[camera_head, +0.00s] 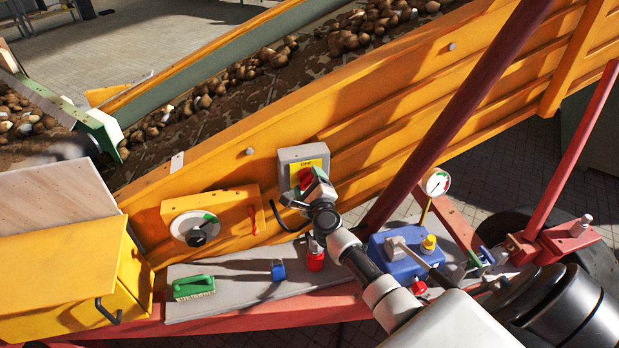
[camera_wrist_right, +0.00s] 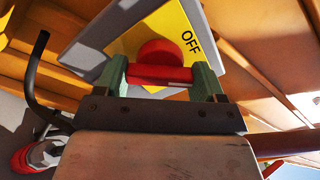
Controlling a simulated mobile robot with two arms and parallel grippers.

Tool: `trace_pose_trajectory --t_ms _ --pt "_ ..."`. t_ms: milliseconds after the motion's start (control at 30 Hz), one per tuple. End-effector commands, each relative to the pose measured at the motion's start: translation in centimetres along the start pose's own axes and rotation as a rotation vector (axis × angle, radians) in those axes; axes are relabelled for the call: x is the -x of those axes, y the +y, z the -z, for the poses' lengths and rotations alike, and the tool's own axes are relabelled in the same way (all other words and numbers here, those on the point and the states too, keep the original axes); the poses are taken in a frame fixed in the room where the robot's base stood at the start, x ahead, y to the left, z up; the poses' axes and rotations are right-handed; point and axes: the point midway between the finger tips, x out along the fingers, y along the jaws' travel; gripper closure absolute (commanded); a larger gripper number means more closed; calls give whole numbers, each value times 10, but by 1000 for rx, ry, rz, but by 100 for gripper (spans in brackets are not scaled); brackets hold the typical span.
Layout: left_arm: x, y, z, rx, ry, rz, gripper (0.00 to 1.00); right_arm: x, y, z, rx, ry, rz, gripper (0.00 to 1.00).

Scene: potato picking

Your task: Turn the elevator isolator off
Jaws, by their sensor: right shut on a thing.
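The isolator is a grey box (camera_head: 290,155) with a yellow plate (camera_head: 297,166) on the side of the orange elevator. Its red rotary handle (camera_wrist_right: 158,55) shows in the wrist view, with the word OFF on the yellow plate to its upper right. My right gripper (camera_wrist_right: 160,80) is shut on the red handle, one green fingertip at each end of its bar. In the head view the right gripper (camera_head: 316,180) covers much of the handle, so its exact angle is hard to tell there. My left gripper is not in view.
A blue unit (camera_head: 398,262) and gauge (camera_head: 437,183) stand right.

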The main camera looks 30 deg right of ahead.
Motion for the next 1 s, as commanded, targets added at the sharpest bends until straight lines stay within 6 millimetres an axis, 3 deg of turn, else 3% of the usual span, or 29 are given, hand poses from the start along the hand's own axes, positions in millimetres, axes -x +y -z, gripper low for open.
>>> trace_pose_trajectory --t_ms 600,1000 --pt "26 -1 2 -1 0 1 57 1 1 0 529 0 -4 55" --pt "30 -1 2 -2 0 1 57 1 2 1 679 0 -4 55"
